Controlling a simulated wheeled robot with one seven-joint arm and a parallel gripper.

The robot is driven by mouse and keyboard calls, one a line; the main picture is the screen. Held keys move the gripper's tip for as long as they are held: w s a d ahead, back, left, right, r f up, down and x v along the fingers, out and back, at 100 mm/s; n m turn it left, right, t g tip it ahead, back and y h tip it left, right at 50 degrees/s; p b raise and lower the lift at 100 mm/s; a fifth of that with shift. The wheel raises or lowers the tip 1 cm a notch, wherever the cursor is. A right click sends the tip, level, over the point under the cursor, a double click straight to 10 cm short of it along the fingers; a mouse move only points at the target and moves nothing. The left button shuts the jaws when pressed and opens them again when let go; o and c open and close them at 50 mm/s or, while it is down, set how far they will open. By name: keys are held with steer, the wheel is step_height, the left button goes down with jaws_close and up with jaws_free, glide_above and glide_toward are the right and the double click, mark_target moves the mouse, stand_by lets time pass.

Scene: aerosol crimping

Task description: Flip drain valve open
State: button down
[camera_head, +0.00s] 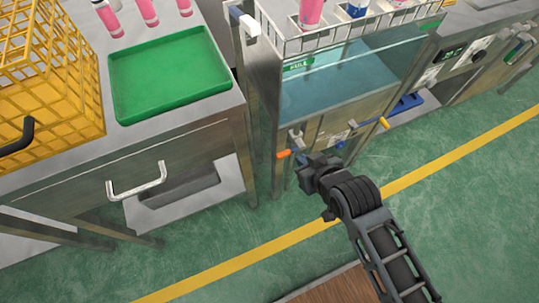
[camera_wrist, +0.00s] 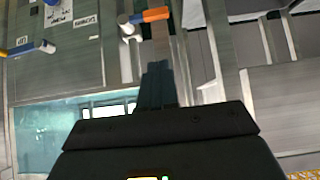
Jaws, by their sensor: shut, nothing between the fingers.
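On the front of the water tank (camera_head: 335,85) is a small valve with an orange-tipped handle (camera_head: 284,154), its tip pointing left in the head view. In the wrist view the orange handle (camera_wrist: 155,15) is near the top, lying sideways beside a whitish valve body (camera_wrist: 126,27). A second valve handle with a yellow tip (camera_head: 384,122) sits further right on the tank front. I cannot read which valve is marked drain. My gripper (camera_head: 308,172) is just in front of and below the orange handle, apart from it. In the wrist view its fingers (camera_wrist: 158,84) are together and empty.
A wire rack (camera_head: 310,42) with cans sits over the tank. A steel table (camera_head: 75,160) with a green tray (camera_head: 168,75) and a yellow crate (camera_head: 45,70) stands at left. A drawer handle (camera_head: 137,184) juts from it. Open green floor (camera_head: 300,222) lies in front.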

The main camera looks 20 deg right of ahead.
steer(key=shift+w+a, duration=0.35)
steer(key=shift+w, duration=0.25)
steer(key=b, duration=0.1)
glide_above(280, 153)
steer(key=s, duration=0.3)
steer(key=f, duration=0.7)
steer(key=shift+w+d+f, duration=0.1)
steer(key=shift+w+f, duration=0.15)
step_height(280, 153, down, 2)
steer(key=shift+s+f, duration=0.15)
steer(key=shift+f, duration=0.7)
steer(key=shift+f+b, duration=0.15)
steer(key=shift+b, duration=0.25)
